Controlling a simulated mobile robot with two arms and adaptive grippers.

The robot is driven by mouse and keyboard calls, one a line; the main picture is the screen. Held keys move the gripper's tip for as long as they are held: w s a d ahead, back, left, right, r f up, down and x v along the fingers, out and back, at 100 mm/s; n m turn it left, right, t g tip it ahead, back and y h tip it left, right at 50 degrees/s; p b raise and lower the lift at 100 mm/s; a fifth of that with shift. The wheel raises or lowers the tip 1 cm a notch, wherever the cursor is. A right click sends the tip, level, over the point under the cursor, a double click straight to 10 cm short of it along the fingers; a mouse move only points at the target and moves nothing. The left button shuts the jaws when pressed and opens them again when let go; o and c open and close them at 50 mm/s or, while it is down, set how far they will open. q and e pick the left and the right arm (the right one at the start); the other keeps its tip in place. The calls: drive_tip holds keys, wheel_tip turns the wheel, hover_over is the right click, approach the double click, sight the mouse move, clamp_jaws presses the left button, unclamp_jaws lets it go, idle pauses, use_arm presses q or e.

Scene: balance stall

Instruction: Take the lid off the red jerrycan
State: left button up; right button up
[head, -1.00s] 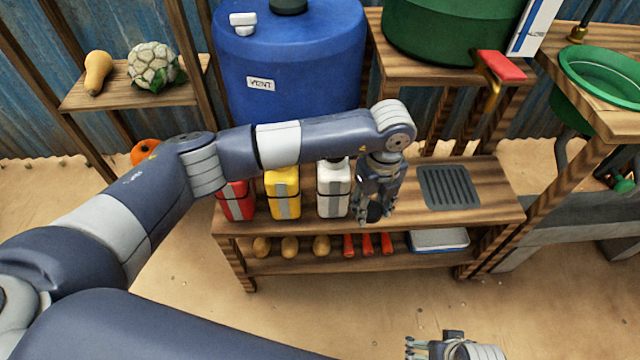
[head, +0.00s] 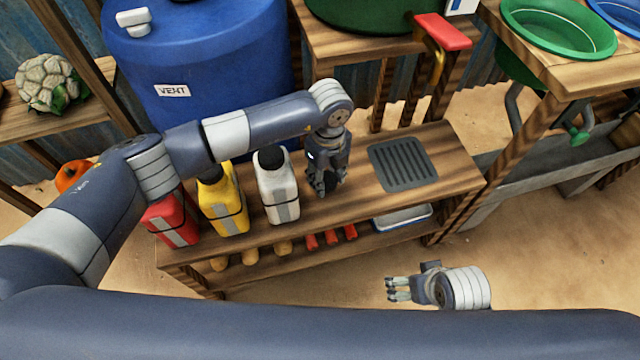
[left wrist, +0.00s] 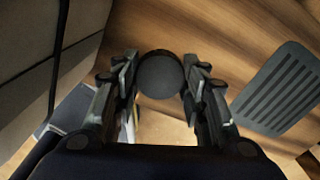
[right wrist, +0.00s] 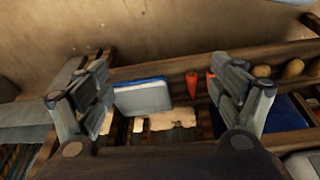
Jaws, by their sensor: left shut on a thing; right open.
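The red jerrycan (head: 174,222) stands at the left end of the wooden bench, with a dark band around it. My left arm hides its top in the head view, so I cannot see its mouth. My left gripper (head: 325,187) points down to the right of the white jerrycan, low over the bench top. In the left wrist view it is shut on a round dark lid (left wrist: 160,74). I cannot tell whether the lid touches the bench. My right gripper (head: 392,288) is open and empty in front of the bench; its spread fingers show in the right wrist view (right wrist: 160,95).
The yellow jerrycan (head: 224,205) and white jerrycan (head: 277,190) stand right of the red one. A dark ribbed mat (head: 403,165) lies further right on the bench (head: 450,178). A blue drum (head: 200,85) stands behind. A white-and-blue tray (head: 402,217) sits on the lower shelf.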

sight(327, 179)
use_arm(q)
wheel_tip(327, 179, down, 4)
drive_tip(key=shift+r+b, duration=0.25)
drive_tip(key=shift+b, duration=0.15)
drive_tip(key=shift+f, duration=0.25)
use_arm(e)
drive_tip(key=v, duration=0.3)
drive_tip(key=shift+w, duration=0.2)
drive_tip(key=shift+r, duration=0.15)
use_arm(q)
drive_tip(key=shift+f, duration=0.15)
drive_tip(key=o, duration=1.2)
use_arm(e)
drive_tip(key=shift+r, duration=0.25)
